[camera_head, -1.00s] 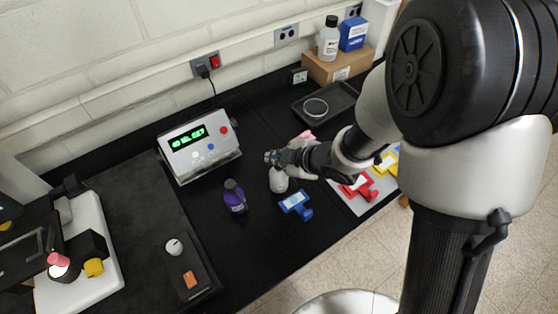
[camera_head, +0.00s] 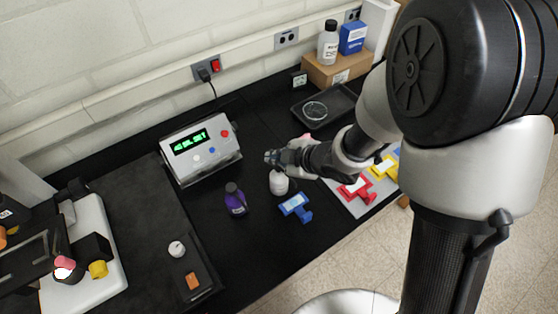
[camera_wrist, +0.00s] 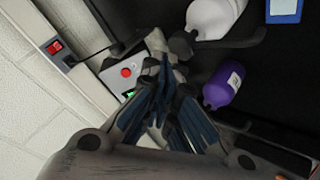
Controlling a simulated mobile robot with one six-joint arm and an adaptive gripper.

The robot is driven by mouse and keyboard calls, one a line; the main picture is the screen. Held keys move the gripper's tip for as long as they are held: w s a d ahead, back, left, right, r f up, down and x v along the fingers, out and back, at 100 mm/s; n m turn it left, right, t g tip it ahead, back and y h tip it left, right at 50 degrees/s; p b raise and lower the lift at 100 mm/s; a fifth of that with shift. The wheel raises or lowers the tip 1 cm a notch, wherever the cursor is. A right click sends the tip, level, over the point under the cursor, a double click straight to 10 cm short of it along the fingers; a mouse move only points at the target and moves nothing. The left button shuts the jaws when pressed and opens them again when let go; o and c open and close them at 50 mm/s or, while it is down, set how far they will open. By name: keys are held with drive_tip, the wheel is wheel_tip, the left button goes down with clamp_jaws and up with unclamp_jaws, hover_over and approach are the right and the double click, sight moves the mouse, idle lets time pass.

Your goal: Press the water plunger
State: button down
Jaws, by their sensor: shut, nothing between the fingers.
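A white bottle (camera_head: 279,184) stands upright on the black bench, directly below my gripper in the head view. Its top is hidden there by the gripper. In the wrist view the white bottle (camera_wrist: 212,16) is at the top, with a dark grey pump-like head (camera_wrist: 183,44) and a spout; I take this head for the water plunger. My gripper (camera_head: 272,157) is shut and empty, with its fingertips (camera_wrist: 165,72) close to the grey head. I cannot tell whether they touch it.
A purple bottle (camera_head: 235,199) stands left of the white one, and a blue block-like item (camera_head: 295,206) lies in front. A grey control box (camera_head: 201,150) with a lit display and buttons is behind left. A dark tray (camera_head: 325,107) is at the back. Red and yellow items lie right.

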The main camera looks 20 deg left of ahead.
sight(277, 167)
drive_tip(key=shift+r, duration=0.2)
wheel_tip(277, 167, up, 5)
drive_tip(key=p, duration=0.4)
drive_tip(key=shift+p, duration=0.4)
idle(0.6)
